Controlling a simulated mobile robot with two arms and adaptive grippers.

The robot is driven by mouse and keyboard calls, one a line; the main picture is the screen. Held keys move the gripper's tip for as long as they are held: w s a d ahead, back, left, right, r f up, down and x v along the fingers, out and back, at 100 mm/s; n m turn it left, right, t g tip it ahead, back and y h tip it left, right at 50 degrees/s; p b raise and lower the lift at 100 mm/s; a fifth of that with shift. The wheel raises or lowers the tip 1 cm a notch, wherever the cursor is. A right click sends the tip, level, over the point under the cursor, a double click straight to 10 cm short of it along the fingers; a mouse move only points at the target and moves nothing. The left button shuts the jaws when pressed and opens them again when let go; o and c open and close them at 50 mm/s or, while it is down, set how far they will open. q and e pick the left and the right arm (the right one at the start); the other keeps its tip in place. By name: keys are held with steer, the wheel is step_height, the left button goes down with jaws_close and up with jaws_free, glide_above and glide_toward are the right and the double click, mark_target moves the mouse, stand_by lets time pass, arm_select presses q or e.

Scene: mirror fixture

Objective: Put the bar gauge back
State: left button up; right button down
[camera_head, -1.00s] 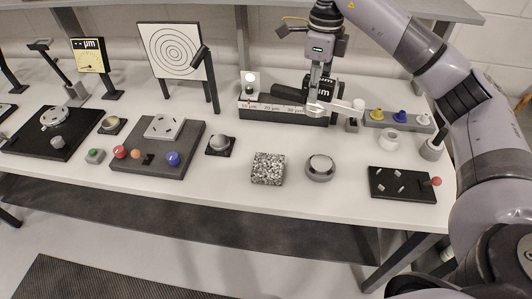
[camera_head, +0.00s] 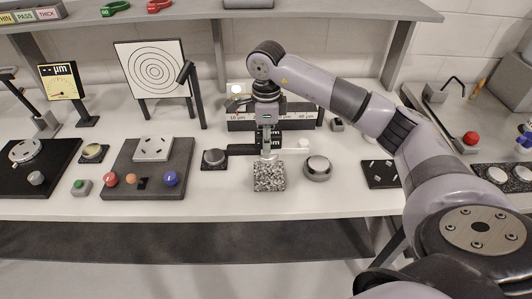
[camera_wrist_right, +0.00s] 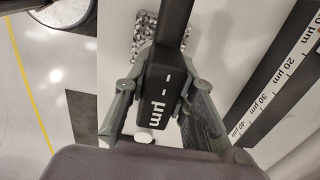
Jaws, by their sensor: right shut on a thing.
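The bar gauge (camera_head: 242,149) is a black bar-shaped tool with a white end on the right. My right gripper (camera_head: 268,154) comes down from above and is shut on it. The gauge is held level, in front of the long scale-marked rack and over or just behind the speckled block (camera_head: 269,178). In the right wrist view, the gauge's "-- µm" face (camera_wrist_right: 158,95) sits between the two fingers (camera_wrist_right: 150,100). The speckled block (camera_wrist_right: 145,32) shows beyond it. My left gripper is not in view.
The long dark rack (camera_head: 238,124) has a white strip marked in µm. A black plate (camera_head: 378,174) lies farther right. The front table strip is clear.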

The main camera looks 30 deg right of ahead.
mark_target(267, 157)
steer(key=shift+d+f, duration=0.1)
steer(key=shift+f, duration=0.75)
step_height(267, 157, down, 4)
steer(key=shift+f+p, duration=0.1)
steer(key=shift+p, duration=0.7)
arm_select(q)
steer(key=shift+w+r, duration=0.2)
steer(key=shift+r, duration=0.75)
arm_select(e)
steer(key=shift+f, duration=0.2)
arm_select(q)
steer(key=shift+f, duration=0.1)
arm_select(e)
steer(key=shift+f+b, duration=0.25)
steer(key=shift+b, duration=0.05)
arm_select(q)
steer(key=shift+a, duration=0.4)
arm_select(e)
steer(key=c, duration=1.3)
jaws_free()
steer(key=shift+s+r, duration=0.1)
steer(key=shift+c, duration=0.2)
